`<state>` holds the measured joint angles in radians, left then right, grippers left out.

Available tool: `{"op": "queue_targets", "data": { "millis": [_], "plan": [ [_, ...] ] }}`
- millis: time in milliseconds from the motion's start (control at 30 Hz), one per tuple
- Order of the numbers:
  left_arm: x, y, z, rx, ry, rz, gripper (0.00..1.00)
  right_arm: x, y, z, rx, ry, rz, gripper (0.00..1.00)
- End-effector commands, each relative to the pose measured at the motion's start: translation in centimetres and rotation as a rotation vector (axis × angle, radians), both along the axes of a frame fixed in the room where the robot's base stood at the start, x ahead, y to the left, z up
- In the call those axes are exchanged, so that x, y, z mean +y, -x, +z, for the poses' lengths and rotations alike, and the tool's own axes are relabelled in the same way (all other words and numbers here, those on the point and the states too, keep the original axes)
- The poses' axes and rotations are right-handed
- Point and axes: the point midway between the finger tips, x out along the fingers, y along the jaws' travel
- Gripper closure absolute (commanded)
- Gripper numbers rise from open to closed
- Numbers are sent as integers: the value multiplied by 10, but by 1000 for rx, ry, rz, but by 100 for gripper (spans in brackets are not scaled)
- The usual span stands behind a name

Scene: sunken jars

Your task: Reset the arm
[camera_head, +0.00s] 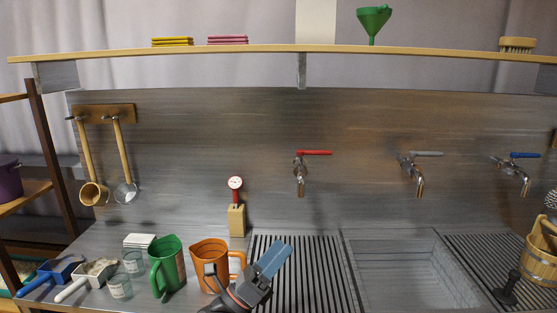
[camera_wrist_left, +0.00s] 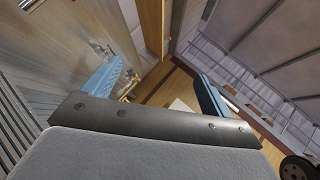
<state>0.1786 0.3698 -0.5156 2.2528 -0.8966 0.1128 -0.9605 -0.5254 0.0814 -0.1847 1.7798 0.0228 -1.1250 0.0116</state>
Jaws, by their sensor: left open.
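My left gripper (camera_head: 271,260) is in the lower middle of the head view, in front of the drainboard and just right of an orange jug (camera_head: 208,252). Its blue fingers point up and to the right and look empty. In the left wrist view the two blue fingers of the gripper (camera_wrist_left: 155,88) stand wide apart with nothing between them. Part of my left arm covers the lower part of the orange jug. My right gripper is not in view.
A green jug (camera_head: 168,266), glass jars (camera_head: 120,287) and two scoops (camera_head: 60,268) stand at left. The ribbed drainboard (camera_head: 320,280) and sunken sink (camera_head: 415,268) lie to the right. Three taps (camera_head: 300,170) are on the back wall. A wooden bucket (camera_head: 541,256) stands far right.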

Motion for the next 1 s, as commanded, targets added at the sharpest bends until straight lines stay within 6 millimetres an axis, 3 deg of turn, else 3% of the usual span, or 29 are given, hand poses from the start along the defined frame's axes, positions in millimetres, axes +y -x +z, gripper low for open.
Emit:
{"op": "queue_targets", "data": {
  "millis": [267,467,667,800,1000],
  "plan": [
    [81,-21,-72,593,463,144,15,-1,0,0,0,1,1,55],
    [135,-7,-155,998,803,274,15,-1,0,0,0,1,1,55],
    [175,42,-247,1374,1140,442,15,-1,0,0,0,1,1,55],
    [193,95,-305,1609,1365,590,15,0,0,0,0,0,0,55],
    [205,158,-352,1815,1574,769,15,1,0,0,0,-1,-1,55]
  ]
}}
